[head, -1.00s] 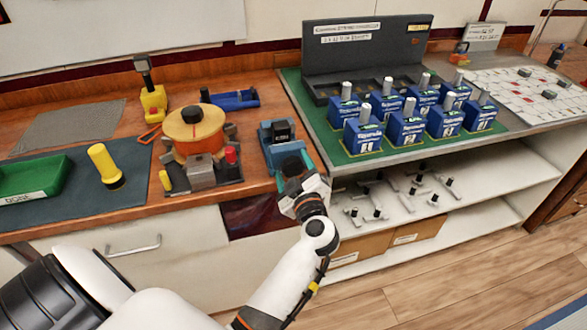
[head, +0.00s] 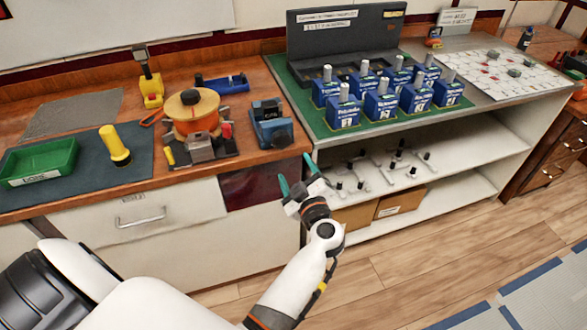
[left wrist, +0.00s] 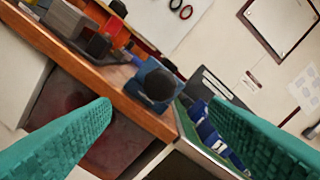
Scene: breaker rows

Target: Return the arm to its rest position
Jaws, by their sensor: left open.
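My left gripper (head: 297,182) is open and empty in the head view. It is in front of the workbench's front edge, below the blue device with a black knob (head: 270,124), and apart from it. In the left wrist view its two teal fingers (left wrist: 155,145) are spread wide with nothing between them. The blue device (left wrist: 156,84) shows beyond the fingertips, on the bench corner. My white left arm reaches in from the bottom of the head view. My right gripper is not in view.
The wooden bench (head: 245,155) holds an orange spool (head: 193,115), a yellow flashlight (head: 114,145) and a green tray (head: 38,162). Several blue breakers (head: 383,107) stand on a green mat at right. Shelves (head: 440,155) below hold several small handles. The floor (head: 400,270) is clear.

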